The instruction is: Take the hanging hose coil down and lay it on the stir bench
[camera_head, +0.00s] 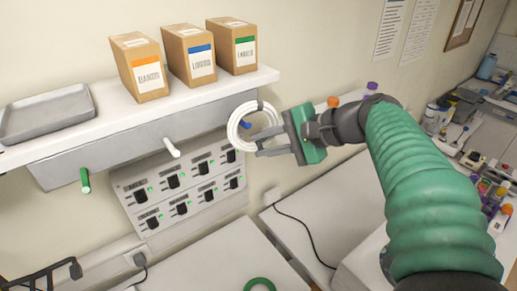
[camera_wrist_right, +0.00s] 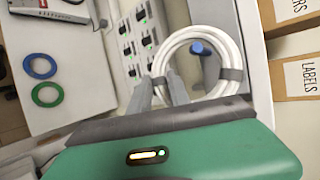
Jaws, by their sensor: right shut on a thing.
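The hose coil (camera_head: 242,112) is a white ring of several turns with dark ties. My right gripper (camera_head: 262,147) is shut on the coil's lower edge, holding it upright just under the shelf front. In the right wrist view the coil (camera_wrist_right: 166,50) stands between and beyond the finger tips (camera_wrist_right: 168,84).
The shelf (camera_head: 190,98) holds three cartons (camera_head: 188,52) and a grey tray (camera_head: 48,112). A green peg (camera_head: 85,180) and white peg (camera_head: 171,147) stick out below. A switch panel (camera_head: 180,190) is behind. Blue (camera_wrist_right: 40,65) and green rings (camera_wrist_right: 47,94) lie on a bench.

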